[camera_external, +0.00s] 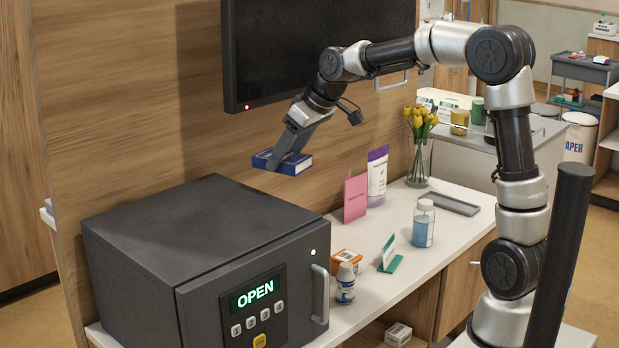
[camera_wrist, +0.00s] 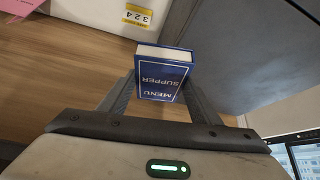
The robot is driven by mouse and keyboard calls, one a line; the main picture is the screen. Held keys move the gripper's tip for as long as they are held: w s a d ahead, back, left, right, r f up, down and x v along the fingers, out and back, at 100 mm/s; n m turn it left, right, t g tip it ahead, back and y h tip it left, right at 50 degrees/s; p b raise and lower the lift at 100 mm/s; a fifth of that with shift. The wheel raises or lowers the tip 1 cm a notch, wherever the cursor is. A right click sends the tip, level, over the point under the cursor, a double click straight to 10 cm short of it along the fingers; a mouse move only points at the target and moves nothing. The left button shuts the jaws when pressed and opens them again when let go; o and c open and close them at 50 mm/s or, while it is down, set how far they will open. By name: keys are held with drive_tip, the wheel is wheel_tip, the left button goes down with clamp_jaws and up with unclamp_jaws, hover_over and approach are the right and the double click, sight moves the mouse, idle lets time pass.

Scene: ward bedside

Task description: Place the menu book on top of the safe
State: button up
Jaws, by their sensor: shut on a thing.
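The menu book (camera_external: 298,163) is a small blue book held in the air, above and to the right of the safe's top in the external view. The wrist view shows its blue cover (camera_wrist: 162,76) with the words "MENU SUPPER" and its white page edge. My gripper (camera_external: 283,160) is shut on the book, with one finger on each side of it. The safe (camera_external: 190,235) is a dark grey box at the left end of the counter. Its flat top is bare, and its front display reads "OPEN".
A dark wall screen (camera_external: 310,45) hangs close behind my arm. On the counter (camera_external: 400,265) stand a pink card (camera_external: 355,197), a white and purple tube (camera_external: 377,177), a tulip vase (camera_external: 419,150), a blue bottle (camera_external: 423,225), an orange box (camera_external: 346,260) and a small bottle (camera_external: 345,284).

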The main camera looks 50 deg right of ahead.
drive_tip(key=s+a+r+n+g+y+p, duration=0.1)
drive_tip(key=a+r+n+y+p, duration=0.15)
drive_tip(key=a, duration=1.15)
drive_tip(key=s+a+r+n+g+y+p, duration=0.1)
drive_tip(key=a+n+p, duration=0.25)
drive_tip(key=a, duration=1.15)
drive_tip(key=shift+n, duration=0.4)
wheel_tip(320, 180, down, 5)
drive_tip(key=shift+w+a+r+b, duration=0.1)
drive_tip(key=shift+b, duration=0.55)
drive_tip(key=shift+f, duration=2.35)
drive_tip(key=shift+f, duration=0.1)
drive_tip(key=shift+f+b, duration=0.2)
drive_tip(key=shift+b, duration=0.2)
drive_tip(key=o, duration=1.2)
drive_tip(key=shift+r, duration=0.1)
